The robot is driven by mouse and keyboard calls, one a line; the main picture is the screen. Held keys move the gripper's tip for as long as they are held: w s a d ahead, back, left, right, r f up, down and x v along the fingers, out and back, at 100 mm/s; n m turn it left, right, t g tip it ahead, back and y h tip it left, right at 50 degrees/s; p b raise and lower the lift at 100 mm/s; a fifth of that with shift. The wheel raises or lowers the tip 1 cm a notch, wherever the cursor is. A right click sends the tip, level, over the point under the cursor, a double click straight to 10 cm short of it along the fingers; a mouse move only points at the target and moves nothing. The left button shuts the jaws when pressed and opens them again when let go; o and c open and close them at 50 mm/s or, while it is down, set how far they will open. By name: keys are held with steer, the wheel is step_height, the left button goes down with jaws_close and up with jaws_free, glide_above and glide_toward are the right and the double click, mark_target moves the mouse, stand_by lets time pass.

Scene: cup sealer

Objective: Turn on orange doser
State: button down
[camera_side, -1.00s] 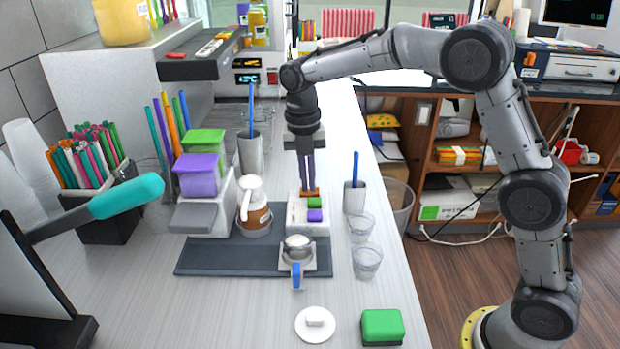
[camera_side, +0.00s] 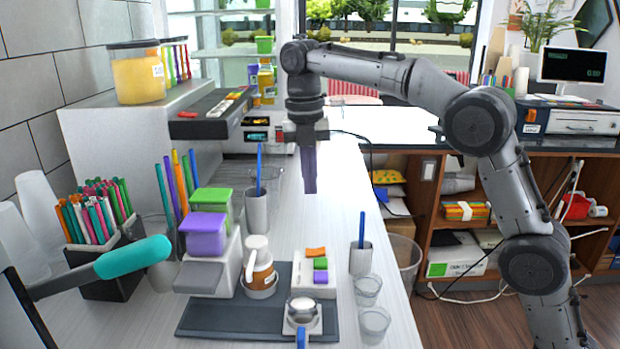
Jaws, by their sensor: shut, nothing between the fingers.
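The white doser base (camera_side: 313,284) stands at the back right of the dark mat. On its top is a row of coloured buttons: the orange button (camera_side: 315,252) at the back, the green button (camera_side: 320,263) in the middle and the purple button (camera_side: 320,276) in front. My gripper (camera_side: 310,190) points down with its fingers together and empty. It hangs in the air above the orange button, clear of it. Whether the orange button is pressed in cannot be told.
A grey cup with a blue stick (camera_side: 361,258) stands just right of the button base, and clear cups (camera_side: 373,323) stand in front of it. A brown-and-white jar (camera_side: 259,270) and purple and green containers (camera_side: 206,232) stand to the left. A dark mat (camera_side: 225,319) lies below.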

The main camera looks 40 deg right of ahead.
mark_target(323, 249)
steer(key=shift+r, duration=0.15)
stand_by(0.3)
steer(key=shift+s+d+r+g+h, duration=0.1)
steer(key=shift+d+r+g+h, duration=0.05)
steer(key=shift+g+h, duration=0.25)
steer(key=f, duration=0.4)
steer(key=s+d+f, duration=0.1)
steer(key=f, duration=0.9)
steer(key=shift+s+d, duration=0.2)
